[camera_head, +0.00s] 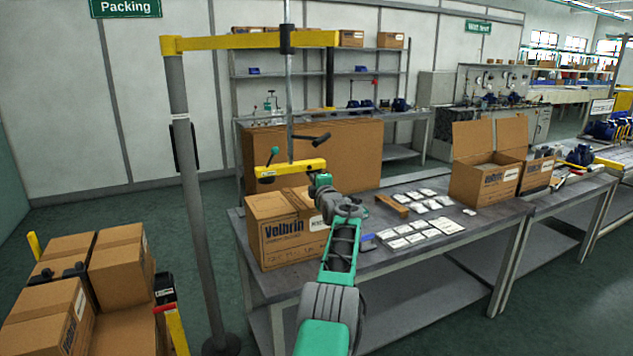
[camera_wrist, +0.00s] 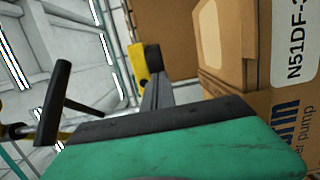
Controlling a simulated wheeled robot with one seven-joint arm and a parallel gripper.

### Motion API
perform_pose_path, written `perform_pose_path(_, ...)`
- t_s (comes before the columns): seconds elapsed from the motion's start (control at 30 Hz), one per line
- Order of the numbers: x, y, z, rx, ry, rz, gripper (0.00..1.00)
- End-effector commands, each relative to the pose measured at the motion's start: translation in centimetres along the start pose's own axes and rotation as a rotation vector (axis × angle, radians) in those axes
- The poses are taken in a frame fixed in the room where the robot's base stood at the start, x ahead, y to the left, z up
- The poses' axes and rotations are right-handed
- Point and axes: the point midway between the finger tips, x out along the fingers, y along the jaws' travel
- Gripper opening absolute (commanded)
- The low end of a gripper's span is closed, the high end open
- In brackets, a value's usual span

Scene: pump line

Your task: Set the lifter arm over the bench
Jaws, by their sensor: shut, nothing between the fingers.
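The lifter has a grey post (camera_head: 190,200) left of the bench (camera_head: 480,235) and a yellow arm (camera_head: 240,42) at its top, pointing right. A thin mast hangs from a black trolley (camera_head: 286,40) on that arm. At its foot are a yellow crossbar (camera_head: 290,169), black handles (camera_head: 310,138) and a green knob (camera_head: 272,152). In the picture the crossbar is just above a closed Volbrin carton (camera_head: 285,228) on the bench's left end; its depth is unclear. My gripper (camera_head: 322,180) is shut and empty, close to the crossbar's right end. Contact cannot be told.
An open carton (camera_head: 483,182), several white packets (camera_head: 410,238) and a wooden piece (camera_head: 392,205) lie on the bench. A large brown carton (camera_head: 355,155) stands behind it. Stacked cartons (camera_head: 120,265) stand at lower left.

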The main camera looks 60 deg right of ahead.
Motion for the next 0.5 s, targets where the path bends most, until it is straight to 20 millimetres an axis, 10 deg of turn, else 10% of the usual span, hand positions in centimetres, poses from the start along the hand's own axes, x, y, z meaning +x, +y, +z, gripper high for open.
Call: perform_pose_path(0.5, -0.31, -0.54, 0.02, 0.0, -0.003, 0.0, 0.0)
